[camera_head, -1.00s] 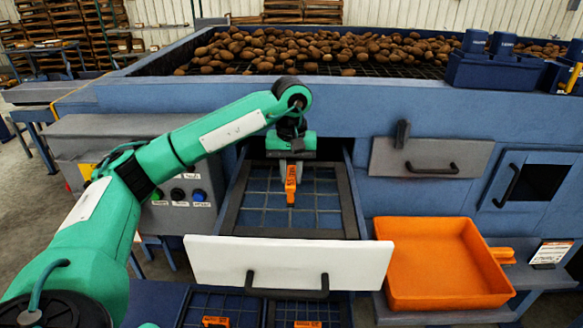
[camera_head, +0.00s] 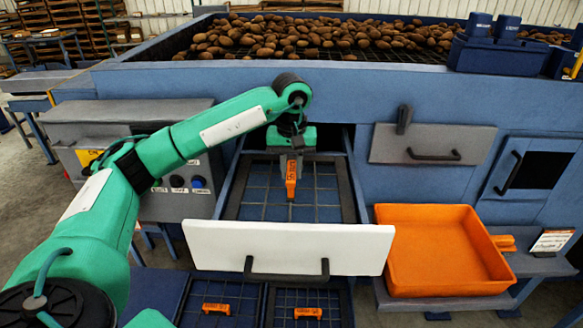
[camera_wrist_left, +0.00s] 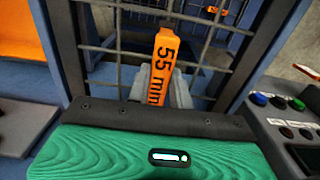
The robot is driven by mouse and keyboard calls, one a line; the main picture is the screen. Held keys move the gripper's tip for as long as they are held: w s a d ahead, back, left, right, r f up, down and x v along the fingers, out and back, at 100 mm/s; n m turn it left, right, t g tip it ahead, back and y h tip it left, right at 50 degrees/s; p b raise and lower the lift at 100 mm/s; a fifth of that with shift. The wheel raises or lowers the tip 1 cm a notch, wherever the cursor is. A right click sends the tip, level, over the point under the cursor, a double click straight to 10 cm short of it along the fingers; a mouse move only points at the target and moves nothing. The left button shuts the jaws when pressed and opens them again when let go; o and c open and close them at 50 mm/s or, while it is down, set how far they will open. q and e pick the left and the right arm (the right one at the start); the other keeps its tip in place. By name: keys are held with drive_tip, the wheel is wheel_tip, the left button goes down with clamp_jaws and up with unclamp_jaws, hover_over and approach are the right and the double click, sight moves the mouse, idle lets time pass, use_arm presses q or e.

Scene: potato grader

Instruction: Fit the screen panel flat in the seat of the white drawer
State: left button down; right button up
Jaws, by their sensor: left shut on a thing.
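The white drawer (camera_head: 288,244) is pulled out, its white front with a dark handle facing me. The screen panel (camera_head: 257,200), a wire mesh with a dark frame, is within the drawer's outline. Its orange tab (camera_head: 291,180), marked 55 mm, stands up near the middle. My left gripper (camera_head: 291,160) is shut on this tab, above the mesh. The wrist view also shows the tab (camera_wrist_left: 163,68) between the grey fingers. The panel's near edge is hidden behind the drawer front. I cannot tell whether it rests fully in the seat. My right gripper is not in view.
Two more mesh panels with orange tabs (camera_head: 216,308) (camera_head: 308,313) lie below the drawer front. An orange tray (camera_head: 440,280) stands close to its right. A closed grey drawer (camera_head: 431,144) is at upper right, a control box (camera_head: 125,130) at left. Potatoes lie on top.

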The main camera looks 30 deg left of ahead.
sight(292, 171)
use_arm(q)
drive_tip(key=shift+f+b, duration=0.3)
drive_tip(key=shift+f, duration=0.05)
drive_tip(key=c, duration=1.3)
unclamp_jaws()
drive_tip(key=shift+o, duration=0.7)
drive_tip(key=shift+s+f, duration=0.1)
drive_tip(key=shift+r, duration=0.25)
wheel_tip(292, 171, up, 5)
drive_tip(key=shift+r+b, duration=0.2)
drive_tip(key=shift+b, duration=1.05)
wheel_tip(292, 171, up, 8)
drive_tip(key=shift+r+p, duration=0.15)
drive_tip(key=shift+p, duration=0.2)
